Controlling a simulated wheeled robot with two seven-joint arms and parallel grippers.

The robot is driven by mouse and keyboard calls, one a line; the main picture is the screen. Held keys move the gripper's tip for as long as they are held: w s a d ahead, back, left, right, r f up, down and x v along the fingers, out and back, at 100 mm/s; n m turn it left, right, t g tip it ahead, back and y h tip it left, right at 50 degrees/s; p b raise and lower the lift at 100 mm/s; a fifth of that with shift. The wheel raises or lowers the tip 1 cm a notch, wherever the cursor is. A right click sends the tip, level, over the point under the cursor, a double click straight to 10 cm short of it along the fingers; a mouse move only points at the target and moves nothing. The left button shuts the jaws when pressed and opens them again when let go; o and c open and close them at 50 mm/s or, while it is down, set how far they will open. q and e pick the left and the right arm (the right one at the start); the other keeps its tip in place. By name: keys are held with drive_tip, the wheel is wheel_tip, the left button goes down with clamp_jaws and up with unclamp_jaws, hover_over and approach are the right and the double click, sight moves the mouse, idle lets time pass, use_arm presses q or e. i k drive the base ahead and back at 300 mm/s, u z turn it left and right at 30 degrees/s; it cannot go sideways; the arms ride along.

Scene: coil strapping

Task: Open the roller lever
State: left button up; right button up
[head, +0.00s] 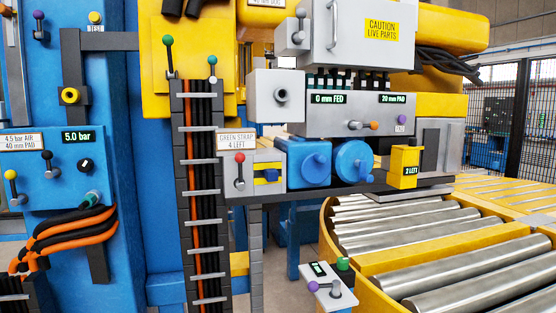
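No lever carries a readable roller label, so I cannot tell which one is the roller lever. Two blue round rollers or knobs (352,162) sit side by side on the strapping head. Above them a grey panel (338,122) reads "0 mm FED" and "20 mm PAD" and carries a small orange-tipped lever (372,125). To their left is a red-ball lever (240,159) on a grey box, pointing up. Neither of my grippers is in view.
A yellow-framed roller conveyor (440,240) fills the lower right. A black vertical cable chain (204,200) stands left of the head. A blue column panel (60,170) with a 5.0 bar display is at left.

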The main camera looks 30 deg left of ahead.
sight(240, 158)
drive_tip(key=z, duration=0.25)
drive_tip(key=i, duration=0.9)
drive_tip(key=u, duration=0.35)
